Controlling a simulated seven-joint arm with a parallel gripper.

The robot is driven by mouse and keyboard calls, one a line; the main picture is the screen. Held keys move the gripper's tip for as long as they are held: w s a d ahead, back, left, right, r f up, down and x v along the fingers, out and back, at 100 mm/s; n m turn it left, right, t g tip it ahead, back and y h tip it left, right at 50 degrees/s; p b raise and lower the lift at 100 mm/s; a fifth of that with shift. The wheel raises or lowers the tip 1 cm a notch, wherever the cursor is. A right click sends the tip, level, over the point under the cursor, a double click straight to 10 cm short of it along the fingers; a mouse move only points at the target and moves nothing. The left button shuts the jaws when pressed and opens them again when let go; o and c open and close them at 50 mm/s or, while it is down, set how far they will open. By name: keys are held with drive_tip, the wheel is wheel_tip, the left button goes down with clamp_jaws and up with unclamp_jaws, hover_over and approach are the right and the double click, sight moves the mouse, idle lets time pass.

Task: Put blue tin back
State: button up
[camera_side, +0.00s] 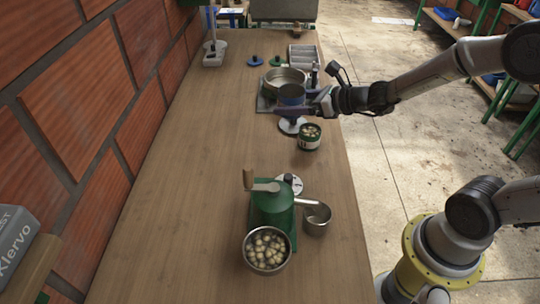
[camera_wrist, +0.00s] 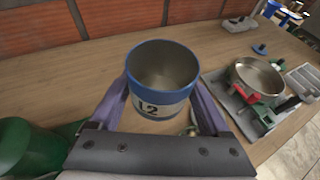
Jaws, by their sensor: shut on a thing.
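In the side view the blue tin (camera_side: 291,94) is in my gripper (camera_side: 305,110) near the front edge of the grey tray (camera_side: 262,103). A white disc (camera_side: 290,127) shows just below it. I cannot tell how high the tin is held.
A wide metal bowl (camera_side: 285,75) sits on the tray. A green tin with pale contents (camera_side: 309,141) stands close in front. The table's left middle is clear.

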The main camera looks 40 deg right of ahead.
drive_tip(key=shift+a+r, duration=0.15)
drive_tip(key=shift+a, duration=0.05)
drive_tip(key=shift+s+a+n+g+y, duration=0.25)
drive_tip(key=shift+s+a+n+y, duration=0.05)
drive_tip(key=shift+a+n+y, duration=0.25)
drive_tip(key=shift+s+a+n+g+y, duration=0.25)
drive_tip(key=shift+a+n+y, duration=0.2)
drive_tip(key=shift+a+y, duration=0.1)
drive_tip(key=s+f+n+g+y, duration=0.1)
drive_tip(key=s+f+n+y, duration=0.1)
drive_tip(key=s+f, duration=0.1)
hover_over(326, 175)
drive_tip(key=shift+g, duration=0.3)
wheel_tip(326, 175, down, 10)
drive_tip(key=shift+w+f, duration=0.1)
drive_tip(key=shift+f, duration=2.05)
